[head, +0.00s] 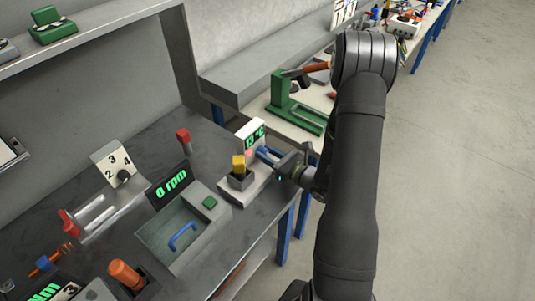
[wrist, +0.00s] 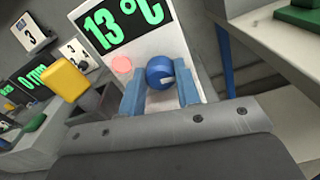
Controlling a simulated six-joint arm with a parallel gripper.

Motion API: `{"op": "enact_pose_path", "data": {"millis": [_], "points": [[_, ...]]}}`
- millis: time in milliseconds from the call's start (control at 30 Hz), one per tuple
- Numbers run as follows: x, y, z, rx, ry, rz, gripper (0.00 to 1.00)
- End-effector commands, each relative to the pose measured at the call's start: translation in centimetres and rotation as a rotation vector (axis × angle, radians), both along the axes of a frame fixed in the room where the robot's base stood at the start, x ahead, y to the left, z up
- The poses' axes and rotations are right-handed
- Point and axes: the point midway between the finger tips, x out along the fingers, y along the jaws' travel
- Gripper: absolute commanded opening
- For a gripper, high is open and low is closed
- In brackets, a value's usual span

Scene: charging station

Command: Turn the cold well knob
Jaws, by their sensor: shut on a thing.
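In the head view the gripper (head: 268,155) reaches in from the right to the front of the white unit (head: 251,132). A round pinkish-red spot (wrist: 122,65) shows on the panel left of the knob. The knob is hidden in the head view.
A yellow block (head: 238,162) stands in a grey holder left of the gripper. A grey box with a blue handle (head: 183,236) and a 0 rpm display (head: 173,184) stand farther left. A green stand (head: 294,103) is on the bench behind. Open floor lies right.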

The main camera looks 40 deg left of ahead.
Motion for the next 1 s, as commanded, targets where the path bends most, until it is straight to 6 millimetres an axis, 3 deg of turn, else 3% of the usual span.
{"op": "enact_pose_path", "data": {"millis": [33,133,533,1000], "points": [[0.0,0.0,0.0,-0.001,0.001,-0.001,0.32],[0.0,0.0,0.0,-0.001,0.001,-0.001,0.52],[0.1,-0.6,0.0,-0.001,0.000,-0.003,0.52],[0.1,-8.1,0.0,0.000,0.001,-0.006,0.52]]}}
